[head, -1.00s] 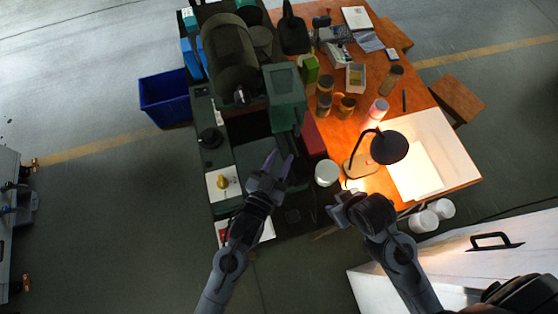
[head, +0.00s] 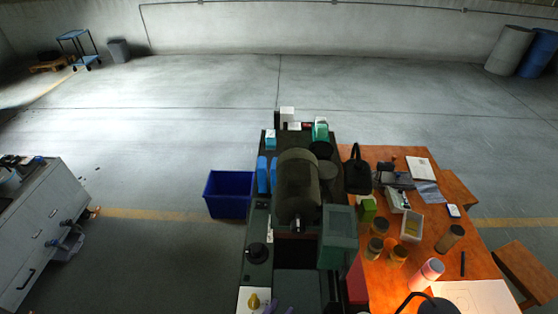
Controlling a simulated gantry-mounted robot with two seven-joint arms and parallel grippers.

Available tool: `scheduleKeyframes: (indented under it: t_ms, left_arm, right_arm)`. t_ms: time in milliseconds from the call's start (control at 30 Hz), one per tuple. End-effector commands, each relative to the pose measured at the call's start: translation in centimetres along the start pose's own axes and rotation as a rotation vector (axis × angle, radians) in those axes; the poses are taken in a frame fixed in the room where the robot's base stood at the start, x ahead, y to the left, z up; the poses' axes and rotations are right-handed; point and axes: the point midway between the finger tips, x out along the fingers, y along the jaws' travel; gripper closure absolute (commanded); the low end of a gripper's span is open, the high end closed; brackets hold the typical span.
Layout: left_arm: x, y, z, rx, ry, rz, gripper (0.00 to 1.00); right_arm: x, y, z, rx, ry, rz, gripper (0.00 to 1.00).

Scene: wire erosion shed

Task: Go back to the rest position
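Only the fingertips of my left gripper (head: 280,309) show, purple, at the bottom edge of the head view. They stand apart with nothing seen between them, over the near end of the dark green machine (head: 257,232). The rest of my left arm is below the picture. My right gripper and arm are out of view.
The machine carries a large drum (head: 297,187) and a green box-shaped head (head: 339,237). An orange-brown table (head: 399,273) at right holds jars, a pink-white bottle (head: 427,273) and a black lamp (head: 438,306). A blue bin (head: 229,194) stands left. Open floor lies beyond.

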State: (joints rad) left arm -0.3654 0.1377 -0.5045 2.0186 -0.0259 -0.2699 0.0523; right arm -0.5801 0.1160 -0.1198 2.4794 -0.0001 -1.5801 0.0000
Motion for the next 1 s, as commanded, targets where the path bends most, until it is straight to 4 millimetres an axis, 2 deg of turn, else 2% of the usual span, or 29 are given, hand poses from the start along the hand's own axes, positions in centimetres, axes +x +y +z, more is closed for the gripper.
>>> scheduleKeyframes:
  t_ms: [33,200,300,400,533,700,1000]
  left_arm:
    - [-2.0,-2.1,-0.8,-0.016,-0.073,-0.06,0.66]
    - [-8.6,-8.6,-0.2,-0.05,-0.363,-0.23,0.66]
    - [-12.8,-11.3,0.1,-0.072,-0.536,-0.31,0.66]
    - [-16.3,-12.8,0.3,-0.093,-0.683,-0.365,0.66]
    - [-19.4,-13.3,0.5,-0.117,-0.83,-0.396,0.66]
    - [-21.6,-12.5,1.6,-0.14,-0.972,-0.391,0.66]
    - [-22.4,-12.2,2.2,-0.147,-1.028,-0.385,0.66]
  right_arm:
    - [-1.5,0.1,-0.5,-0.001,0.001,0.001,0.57]
    - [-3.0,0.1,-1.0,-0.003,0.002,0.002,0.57]
    - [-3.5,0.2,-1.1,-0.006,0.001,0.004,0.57]
    - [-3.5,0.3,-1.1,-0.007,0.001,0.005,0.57]
    - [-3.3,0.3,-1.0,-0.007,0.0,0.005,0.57]
    - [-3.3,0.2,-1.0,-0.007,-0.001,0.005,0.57]
    - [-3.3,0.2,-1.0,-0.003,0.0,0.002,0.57]
